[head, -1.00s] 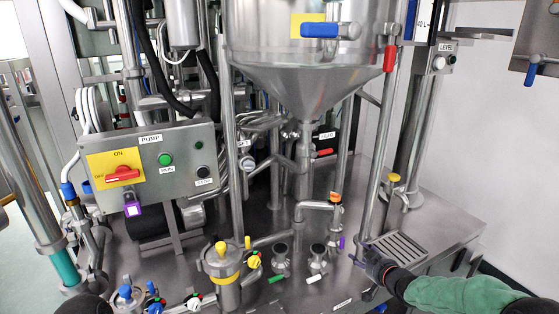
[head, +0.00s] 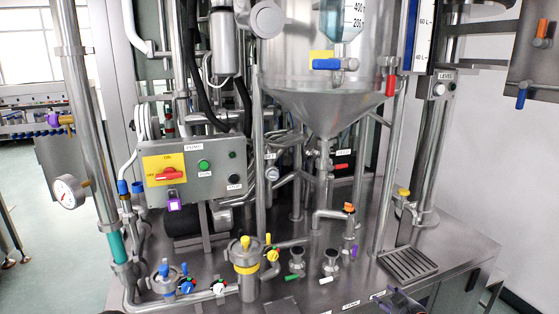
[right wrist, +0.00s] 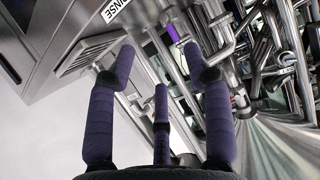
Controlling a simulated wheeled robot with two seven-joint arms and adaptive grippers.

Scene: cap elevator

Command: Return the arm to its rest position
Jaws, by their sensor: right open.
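My right gripper shows in the right wrist view (right wrist: 158,62) with its dark purple fingers spread apart and nothing between them. In the head view only a small dark part of it (head: 398,302) shows at the bottom edge, in front of the slotted drain grate. The rest of my right arm is out of the picture there. My left gripper is not in view.
The steel skid carries a hopper (head: 325,100), a pump control box (head: 195,172), a yellow-banded filter housing (head: 246,270) and several coloured valves. A drain grate (head: 408,262) lies at the right. A pressure gauge (head: 68,192) stands out at the left.

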